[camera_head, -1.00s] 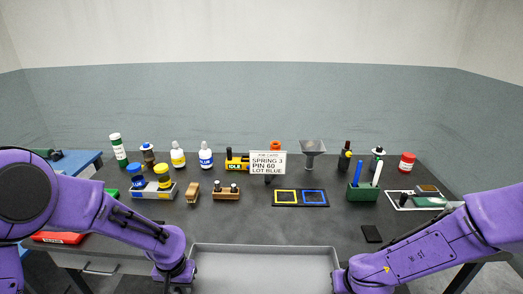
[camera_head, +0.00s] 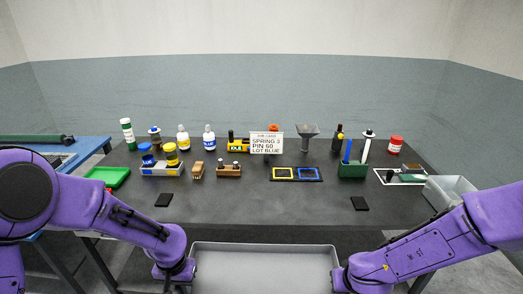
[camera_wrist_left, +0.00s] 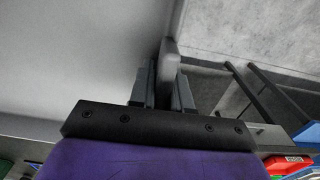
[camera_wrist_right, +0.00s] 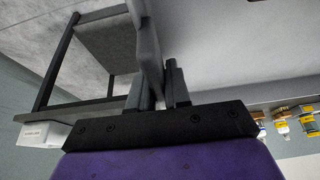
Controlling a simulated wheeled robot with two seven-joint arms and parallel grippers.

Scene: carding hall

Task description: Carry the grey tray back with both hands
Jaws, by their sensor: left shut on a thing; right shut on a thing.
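My left gripper (camera_wrist_left: 165,85) is shut on the tray's left rim. My right gripper (camera_wrist_right: 158,88) is shut on its right rim. In the head view both wrists are at the tray's sides, and the fingertips are hard to see there.
The dark table (camera_head: 250,210) holds bottles, a job card (camera_head: 266,143), a yellow and blue framed mat (camera_head: 297,174) and two black pads (camera_head: 163,200). A green tray (camera_head: 108,177) is at the left, a grey bin (camera_head: 450,190) at the right. Floor shows between me and the table.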

